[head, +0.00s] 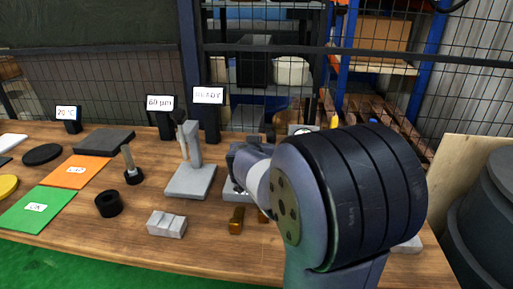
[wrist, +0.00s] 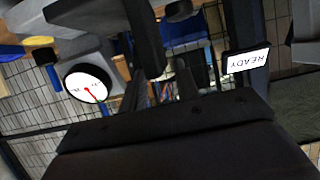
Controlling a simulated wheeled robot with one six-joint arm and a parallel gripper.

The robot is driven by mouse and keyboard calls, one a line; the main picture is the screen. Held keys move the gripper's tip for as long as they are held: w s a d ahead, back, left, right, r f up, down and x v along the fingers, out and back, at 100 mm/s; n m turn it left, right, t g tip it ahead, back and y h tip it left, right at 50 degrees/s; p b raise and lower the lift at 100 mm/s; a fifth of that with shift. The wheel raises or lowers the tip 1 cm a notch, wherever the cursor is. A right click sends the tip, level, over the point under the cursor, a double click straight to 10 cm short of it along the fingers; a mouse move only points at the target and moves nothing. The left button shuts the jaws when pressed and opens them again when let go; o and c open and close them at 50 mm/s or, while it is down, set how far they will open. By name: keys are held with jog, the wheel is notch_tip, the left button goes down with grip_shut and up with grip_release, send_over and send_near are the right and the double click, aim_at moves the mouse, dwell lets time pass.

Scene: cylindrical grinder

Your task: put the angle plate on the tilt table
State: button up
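I cannot pick out the angle plate with certainty. A grey piece with a flat base (head: 190,181) and an upright stands mid-table in the head view. A small grey grooved block (head: 166,224) lies in front of it. I cannot tell which thing is the tilt table; another grey base (head: 236,190) is partly hidden behind my arm. My gripper is mostly hidden by my arm in the head view. In the wrist view dark finger parts of my gripper (wrist: 168,78) show above its dark body. I see nothing clearly held, and the finger opening is unclear.
A white-faced dial (wrist: 87,84) on a grey body is near my gripper in the wrist view. A READY sign (head: 208,96) stands at the back. Left are an orange mat (head: 77,172), a green mat (head: 38,209) and a black ring (head: 109,204). Brass pieces (head: 236,219) lie beside my arm.

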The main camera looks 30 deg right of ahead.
jog(key=shift+o, duration=0.2)
jog(key=shift+r, duration=0.1)
jog(key=shift+r, duration=0.15)
jog(key=p+v, duration=0.1)
jog(key=v, duration=1.1)
jog(key=x, duration=1.2)
jog(key=shift+f+b, duration=0.2)
jog(key=shift+b, duration=0.15)
jog(key=shift+r, duration=0.35)
